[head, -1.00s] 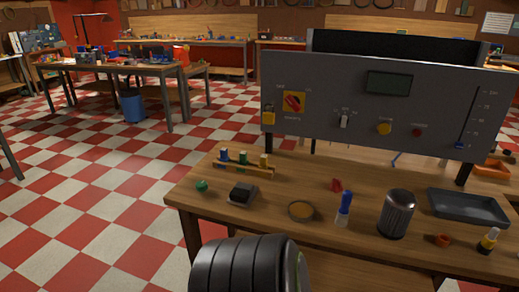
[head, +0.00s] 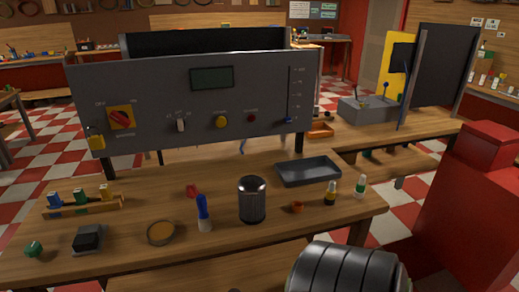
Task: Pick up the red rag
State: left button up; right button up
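A small red piece (head: 192,190) lies on the wooden workbench (head: 110,237), behind the blue-and-white bottle (head: 204,213). It is too small to tell whether it is a rag, and nothing else in view is clearly a red rag. Neither of my grippers is in view. A black ribbed part at the bottom edge looks like one of my own arm links.
A control panel (head: 210,120) stands at the bench's back. A dark metal canister (head: 252,200), a grey tray (head: 308,171), a round shallow dish (head: 160,233) and small bottles stand on the bench. A red cabinet (head: 470,220) is at right.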

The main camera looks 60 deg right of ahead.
aim_at(192, 190)
jog(key=z, duration=1.5)
